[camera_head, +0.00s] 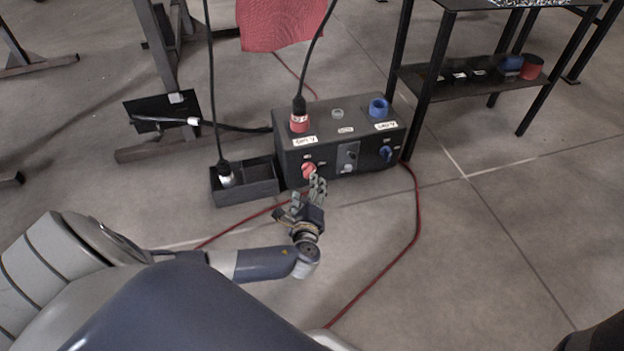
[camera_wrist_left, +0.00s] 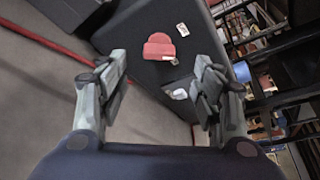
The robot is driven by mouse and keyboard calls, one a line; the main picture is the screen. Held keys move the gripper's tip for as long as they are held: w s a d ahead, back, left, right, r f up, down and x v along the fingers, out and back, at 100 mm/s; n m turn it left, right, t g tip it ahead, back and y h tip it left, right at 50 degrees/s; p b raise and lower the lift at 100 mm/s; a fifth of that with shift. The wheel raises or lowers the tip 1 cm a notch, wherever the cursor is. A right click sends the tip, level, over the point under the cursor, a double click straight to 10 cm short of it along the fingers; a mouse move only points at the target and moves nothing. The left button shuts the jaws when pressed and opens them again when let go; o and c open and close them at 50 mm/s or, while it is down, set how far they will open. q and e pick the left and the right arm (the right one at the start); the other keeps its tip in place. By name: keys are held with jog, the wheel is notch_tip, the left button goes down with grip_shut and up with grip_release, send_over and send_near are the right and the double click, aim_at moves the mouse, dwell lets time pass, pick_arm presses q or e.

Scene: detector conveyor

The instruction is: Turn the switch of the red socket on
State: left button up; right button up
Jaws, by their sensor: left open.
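The dark power box (camera_head: 325,162) stands on the floor. The red socket (camera_head: 299,123) is on its top left, with a black plug and cable in it. The red switch (camera_head: 308,170) is on the front face below that socket. It also shows in the left wrist view (camera_wrist_left: 159,47), ahead of the fingers and between them. My left gripper (camera_head: 302,197) is open just in front of the red switch, apart from it as far as I can tell. Its fingers also show in the left wrist view (camera_wrist_left: 160,70), with nothing between them. My right gripper is not in view.
A blue socket (camera_head: 378,107) and blue switch (camera_head: 386,154) are on the box's right side. An open black tray (camera_head: 246,196) touches or nearly touches its left side. A red cable (camera_head: 417,215) runs over the floor. A black shelf (camera_head: 470,82) stands at the right.

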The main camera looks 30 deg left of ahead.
aim_at(309, 170)
pick_arm(q)
jog(key=b+x, duration=0.4)
jog(key=x, duration=0.4)
jog(key=shift+a+b, duration=0.15)
jog(key=shift+b, duration=0.15)
jog(key=c, duration=1.1)
